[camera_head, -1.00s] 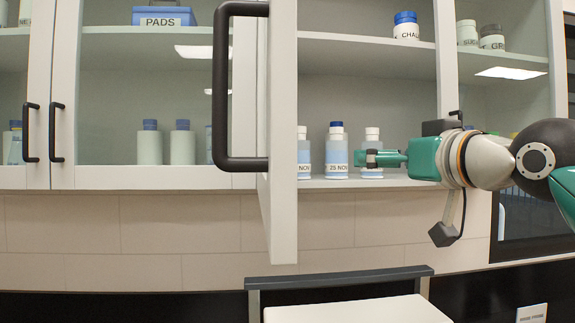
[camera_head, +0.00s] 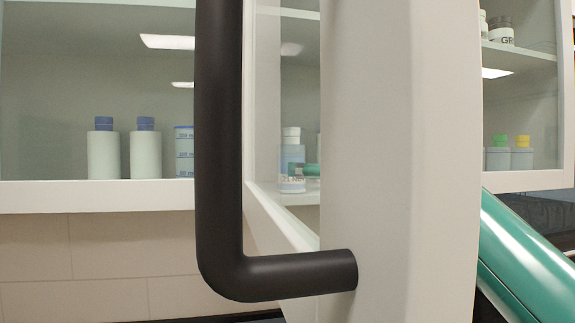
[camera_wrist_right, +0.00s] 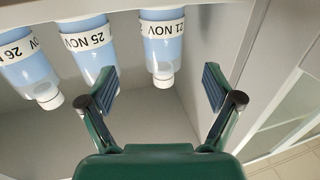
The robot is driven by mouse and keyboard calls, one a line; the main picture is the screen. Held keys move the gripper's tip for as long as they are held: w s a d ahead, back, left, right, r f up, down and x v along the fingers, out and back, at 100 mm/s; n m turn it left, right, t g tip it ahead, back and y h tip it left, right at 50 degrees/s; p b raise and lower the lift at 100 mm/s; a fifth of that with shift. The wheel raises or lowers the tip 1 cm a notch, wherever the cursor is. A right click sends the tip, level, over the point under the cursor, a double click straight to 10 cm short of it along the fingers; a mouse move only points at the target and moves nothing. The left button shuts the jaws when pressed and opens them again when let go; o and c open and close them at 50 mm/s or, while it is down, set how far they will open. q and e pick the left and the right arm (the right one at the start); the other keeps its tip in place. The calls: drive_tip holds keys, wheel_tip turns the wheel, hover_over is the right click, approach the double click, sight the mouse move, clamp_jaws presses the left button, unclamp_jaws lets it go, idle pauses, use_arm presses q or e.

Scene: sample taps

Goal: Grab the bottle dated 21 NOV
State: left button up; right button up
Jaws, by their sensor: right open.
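The bottle labelled 21 NOV (camera_wrist_right: 162,45) is blue with a white cap and shows in the right wrist view, where the picture is upside down. My right gripper (camera_wrist_right: 160,88) is open and empty, its two fingers apart, with this bottle ahead between the fingertip directions. To its left are the bottles labelled 25 NOV (camera_wrist_right: 92,50) and 26 NOV (camera_wrist_right: 25,65). In the head view, a white-capped bottle (camera_head: 291,160) shows through the door glass beside a green gripper part; I cannot read its date surely. My left gripper is not in view.
An open cabinet door (camera_head: 385,160) with a large black handle (camera_head: 220,150) blocks much of the head view. A cabinet side wall (camera_wrist_right: 222,35) stands right of the 21 NOV bottle. Other bottles (camera_head: 145,150) stand on a shelf at left.

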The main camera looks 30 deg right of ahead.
drive_tip(key=w+p, duration=0.4)
drive_tip(key=w, duration=0.4)
drive_tip(key=shift+w+r, duration=0.15)
drive_tip(key=shift+w, duration=0.15)
drive_tip(key=c, duration=1.4)
drive_tip(key=shift+a+r, duration=0.1)
drive_tip(key=shift+r, duration=1.4)
